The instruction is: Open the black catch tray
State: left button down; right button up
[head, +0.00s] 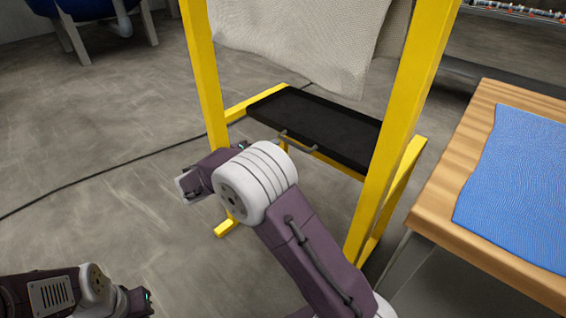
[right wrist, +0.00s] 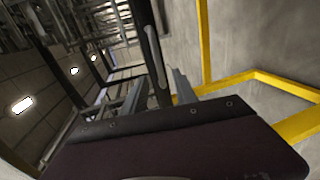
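The black catch tray (head: 325,128) sits low in the yellow frame, with a grey bar handle (head: 300,142) along its near side. In the right wrist view the dark tray edge and light handle bar (right wrist: 154,58) stand just beyond my right gripper (right wrist: 159,84). Its two grey fingers look apart, one on each side of the handle's line, and I cannot see them touching it. In the head view my right wrist hides those fingers, in front of the tray's left part. My left forearm shows at the bottom left; its fingers are out of view.
The yellow frame's posts (head: 401,120) stand on both sides of the tray. A pale cloth (head: 300,45) hangs above it. A wooden table (head: 450,200) with a blue mat (head: 520,180) stands to the right. The floor at left is open, crossed by a black cable (head: 90,178).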

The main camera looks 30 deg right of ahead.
aim_at(289, 143)
jog(key=b+x, duration=0.4)
jog(key=x, duration=0.5)
jog(key=shift+b, duration=0.35)
jog(key=shift+r, duration=0.1)
grip_shut()
dwell(0.8)
